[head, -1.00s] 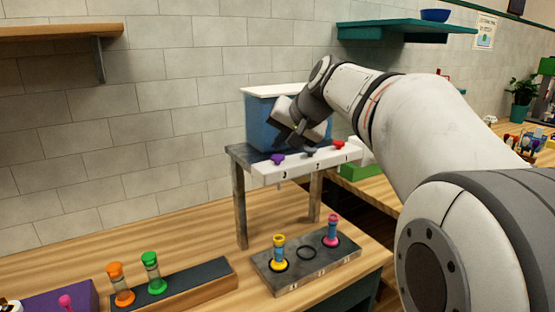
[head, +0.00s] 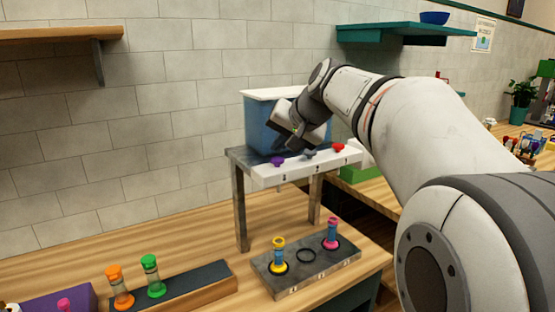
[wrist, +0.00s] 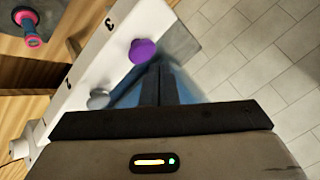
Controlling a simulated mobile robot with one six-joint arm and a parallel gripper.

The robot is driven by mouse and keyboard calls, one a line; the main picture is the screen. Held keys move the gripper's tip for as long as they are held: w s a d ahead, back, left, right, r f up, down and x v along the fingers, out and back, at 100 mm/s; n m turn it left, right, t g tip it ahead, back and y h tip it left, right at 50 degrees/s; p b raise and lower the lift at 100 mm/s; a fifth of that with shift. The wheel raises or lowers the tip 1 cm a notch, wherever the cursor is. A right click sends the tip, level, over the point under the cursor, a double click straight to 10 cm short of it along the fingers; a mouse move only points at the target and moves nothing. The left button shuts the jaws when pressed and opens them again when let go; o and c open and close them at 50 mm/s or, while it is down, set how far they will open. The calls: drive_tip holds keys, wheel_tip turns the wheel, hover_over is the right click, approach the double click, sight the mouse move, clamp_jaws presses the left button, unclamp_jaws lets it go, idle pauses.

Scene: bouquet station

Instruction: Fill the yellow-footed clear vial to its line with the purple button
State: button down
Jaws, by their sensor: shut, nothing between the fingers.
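The vial with yellow foot and yellow top (head: 278,256) stands upright in the left place of the dark rack, below the dispenser. Its body looks blue; its line and liquid level are too small to tell. The purple button (head: 277,161) is at the left end of the white panel, by the number 3; it also shows in the wrist view (wrist: 142,50). My gripper (head: 295,146) is shut and empty, above the panel in front of the blue tank. In the wrist view my gripper's fingers (wrist: 160,82) are together, their tips close to the purple button; contact cannot be told.
A grey button (head: 310,154) and a red button (head: 338,147) share the panel. The blue tank (head: 262,125) stands behind. A pink-footed vial (head: 332,233) is in the rack's right place; the middle ring (head: 306,255) is empty. Orange (head: 119,287) and green (head: 152,276) vials stand left.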

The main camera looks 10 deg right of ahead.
sight(280, 161)
drive_tip(key=shift+f, duration=0.15)
idle(0.6)
drive_tip(key=shift+f+b, duration=0.3)
drive_tip(key=shift+b, duration=0.1)
drive_tip(key=shift+f+b, duration=0.5)
drive_tip(key=shift+f, duration=0.15)
idle(0.5)
drive_tip(key=shift+r, duration=0.15)
drive_tip(key=shift+r+p, duration=0.8)
drive_tip(key=shift+r, duration=0.15)
wheel_tip(280, 161, up, 5)
drive_tip(key=p, duration=0.4)
idle(1.5)
